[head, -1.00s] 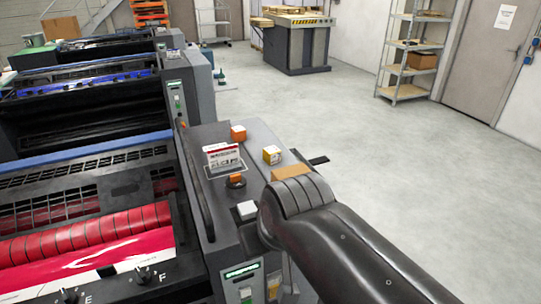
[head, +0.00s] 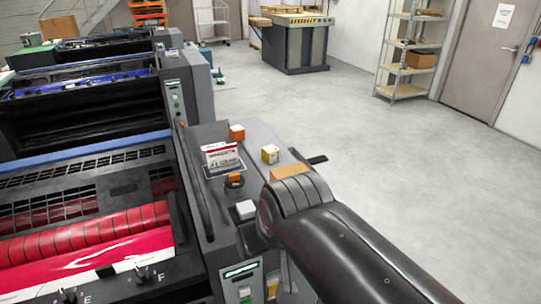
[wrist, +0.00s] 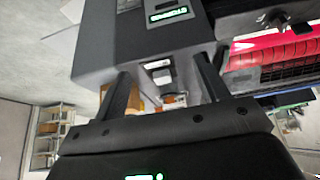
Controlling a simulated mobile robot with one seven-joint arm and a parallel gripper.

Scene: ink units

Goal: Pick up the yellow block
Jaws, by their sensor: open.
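The yellow block (head: 270,154) is a small cube with a pale side. It sits on the dark top of the press's side unit (head: 262,136) in the head view, beyond my arm. I cannot make it out for certain in the wrist view. My gripper (wrist: 163,69) is open, with its two dark fingers apart in the wrist view and nothing held between them. In the head view my arm's black links hide the gripper, so its exact distance from the block cannot be told.
An orange block (head: 237,132), an orange-topped round knob (head: 235,180), a printed card stack (head: 221,156), a white block (head: 245,209) and a tan piece (head: 289,171) share the unit top. Press rollers (head: 90,233) lie left. The floor (head: 410,165) at right is clear.

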